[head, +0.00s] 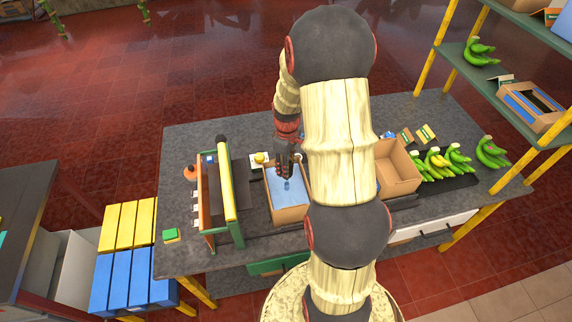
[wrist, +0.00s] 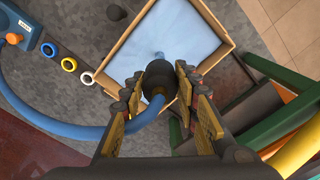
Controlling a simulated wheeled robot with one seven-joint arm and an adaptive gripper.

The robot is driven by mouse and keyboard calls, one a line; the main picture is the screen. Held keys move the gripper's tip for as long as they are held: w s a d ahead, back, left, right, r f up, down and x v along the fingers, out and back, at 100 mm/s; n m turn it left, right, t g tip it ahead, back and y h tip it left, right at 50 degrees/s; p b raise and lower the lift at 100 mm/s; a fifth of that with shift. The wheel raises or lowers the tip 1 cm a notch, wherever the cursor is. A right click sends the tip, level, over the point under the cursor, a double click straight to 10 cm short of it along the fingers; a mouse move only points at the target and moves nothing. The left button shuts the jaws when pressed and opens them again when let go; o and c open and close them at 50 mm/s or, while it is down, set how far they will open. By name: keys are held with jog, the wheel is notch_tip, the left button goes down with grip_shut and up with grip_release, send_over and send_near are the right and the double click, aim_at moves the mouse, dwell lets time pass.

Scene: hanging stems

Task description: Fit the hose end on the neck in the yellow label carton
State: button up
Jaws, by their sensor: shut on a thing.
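My gripper (head: 284,172) is over the open cardboard carton (head: 290,216) in the head view. In the wrist view my gripper (wrist: 158,88) is shut on the black hose end (wrist: 159,74), with a finger on each side. The blue hose (wrist: 52,125) curves from it to the left. The carton (wrist: 225,22) lies beyond the hose end and holds a pale blue liner (wrist: 185,28). A small blue nub (wrist: 159,54) shows just past the hose end and may be the neck. I cannot tell whether they touch. No yellow label is clear on this carton.
A blue unit (wrist: 18,28) with an orange knob and several coloured rings (wrist: 68,64) lie left of the carton. A green frame with a yellow roller (head: 224,180) stands close beside it. Another open carton (head: 402,185) and green bananas (head: 437,162) are to the right.

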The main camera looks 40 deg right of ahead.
aim_at(287, 183)
jog(key=shift+f+b, duration=2.55)
jog(key=shift+f, duration=1.7)
jog(key=shift+f+b, duration=0.35)
jog(key=shift+f, duration=0.2)
jog(key=o, duration=1.4)
jog(key=shift+c, duration=0.2)
jog(key=shift+o, duration=0.4)
jog(key=o, duration=0.3)
jog(key=shift+r, duration=0.15)
jog(key=shift+r+p, duration=0.35)
jog(key=shift+r+p, duration=0.7)
jog(key=shift+r, duration=0.4)
